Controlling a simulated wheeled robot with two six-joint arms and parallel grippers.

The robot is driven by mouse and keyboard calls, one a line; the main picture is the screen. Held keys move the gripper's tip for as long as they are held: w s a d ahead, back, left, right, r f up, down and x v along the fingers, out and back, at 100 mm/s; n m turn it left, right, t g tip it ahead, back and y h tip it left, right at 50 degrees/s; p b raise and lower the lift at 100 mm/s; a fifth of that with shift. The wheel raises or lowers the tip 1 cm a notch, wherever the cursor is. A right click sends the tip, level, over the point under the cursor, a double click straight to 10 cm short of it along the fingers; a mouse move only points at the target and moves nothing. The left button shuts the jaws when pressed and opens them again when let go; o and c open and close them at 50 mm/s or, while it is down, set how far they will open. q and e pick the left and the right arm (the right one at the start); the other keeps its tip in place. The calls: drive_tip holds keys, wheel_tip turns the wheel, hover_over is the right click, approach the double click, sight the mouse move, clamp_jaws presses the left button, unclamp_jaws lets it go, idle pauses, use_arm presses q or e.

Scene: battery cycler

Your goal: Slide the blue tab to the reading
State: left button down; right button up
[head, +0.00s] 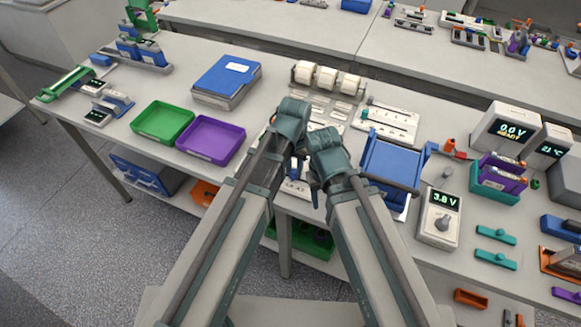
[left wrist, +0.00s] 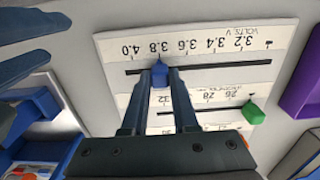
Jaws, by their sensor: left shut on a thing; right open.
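A white scale board (left wrist: 115,45) fills the middle of the left wrist view, its numbers upside down. It is marked in volts from 3.2 to 4.0. The blue tab (left wrist: 160,69) sits in the upper slot, its tip by the 3.8 mark. My left gripper (left wrist: 160,80) is shut on the blue tab, one finger on each side. A meter (head: 440,215) at the right of the head view reads 3.8 V. In the head view my left gripper (head: 299,160) and right gripper (head: 316,185) cover most of the board. My right gripper is open; its fingertips are hard to make out.
A green tab (left wrist: 253,112) sits in the board's lower slot. A purple tray (head: 211,139) and green tray (head: 162,121) lie to the left. A blue rack (head: 392,165) stands close on the right. Paper rolls (head: 326,79) stand behind my grippers.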

sight(294, 171)
use_arm(q)
drive_tip(key=c, duration=0.7)
unclamp_jaws()
drive_tip(key=shift+r, duration=0.1)
use_arm(e)
drive_tip(key=shift+r, duration=0.1)
use_arm(q)
wheel_tip(294, 171, up, 14)
drive_tip(key=p, duration=1.3)
drive_tip(key=shift+f+p, duration=0.2)
drive_tip(key=shift+p, duration=0.2)
use_arm(e)
wheel_tip(294, 171, up, 14)
drive_tip(key=shift+f, duration=0.2)
